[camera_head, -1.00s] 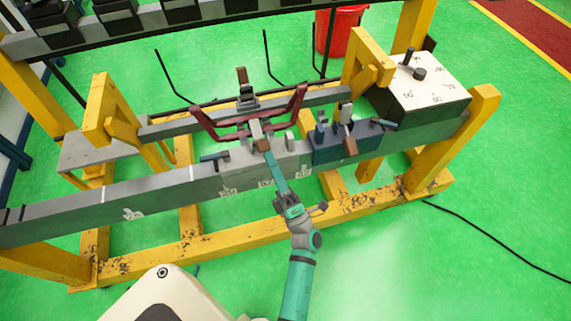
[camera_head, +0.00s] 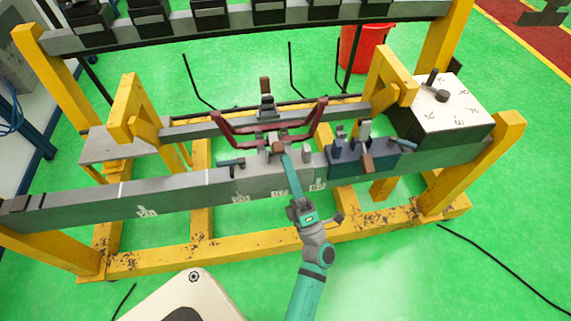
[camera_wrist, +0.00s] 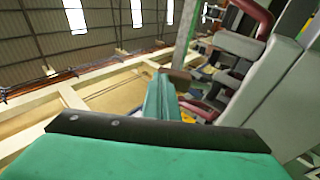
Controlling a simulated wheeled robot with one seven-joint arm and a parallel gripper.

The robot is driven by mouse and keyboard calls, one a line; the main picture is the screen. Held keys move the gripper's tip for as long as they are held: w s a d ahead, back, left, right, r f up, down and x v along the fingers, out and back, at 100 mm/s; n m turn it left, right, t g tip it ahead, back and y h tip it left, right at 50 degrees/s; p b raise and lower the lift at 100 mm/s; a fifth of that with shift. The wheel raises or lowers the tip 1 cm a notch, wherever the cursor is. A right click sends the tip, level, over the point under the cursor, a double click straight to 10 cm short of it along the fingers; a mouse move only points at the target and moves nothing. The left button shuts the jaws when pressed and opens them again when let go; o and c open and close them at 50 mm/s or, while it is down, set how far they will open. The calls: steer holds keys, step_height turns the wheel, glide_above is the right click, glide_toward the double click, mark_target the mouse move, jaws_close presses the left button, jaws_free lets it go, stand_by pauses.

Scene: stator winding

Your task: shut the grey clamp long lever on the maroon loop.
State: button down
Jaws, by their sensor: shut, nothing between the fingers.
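The grey clamp (camera_head: 270,180) sits on the front beam. Its long lever (camera_head: 277,148) has a brown grip and points toward me, tilted. The maroon loop (camera_head: 240,138) spans behind and over the clamp; parts of it show in the wrist view (camera_wrist: 252,14). My gripper (camera_head: 286,158) is shut and empty, with its tip at the lever's brown grip, seemingly touching it. In the wrist view my green fingers (camera_wrist: 158,100) end close to the brown grip (camera_wrist: 175,74). Whether the lever presses on the loop is hidden.
A blue clamp (camera_head: 350,158) with its own brown-tipped lever stands just right on the same beam. Another brown-gripped clamp (camera_head: 266,100) is on the rear beam. A white-topped box (camera_head: 440,105) is at the right. Yellow frame posts (camera_head: 500,150) flank the rig.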

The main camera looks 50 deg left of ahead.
steer(key=s+r+v, duration=0.1)
steer(key=v, duration=1.2)
steer(key=shift+d, duration=0.3)
steer(key=shift+s+f, duration=0.1)
steer(key=s+d+f+m+t+h, duration=0.1)
steer(key=s+d+m+t+h, duration=0.1)
steer(key=d+m+t+h, duration=0.7)
steer(key=s+d+f+m+t+h, duration=0.1)
steer(key=s+d+m+t+h, duration=0.2)
steer(key=d+m+h, duration=0.75)
steer(key=s+d+f+m+g+h, duration=0.2)
steer(key=s+m, duration=0.7)
steer(key=m, duration=0.6)
steer(key=shift+s+d+g+h, duration=0.4)
steer(key=shift+d+g+h, duration=0.6)
steer(key=shift+h, duration=0.45)
steer(key=shift+a, duration=0.25)
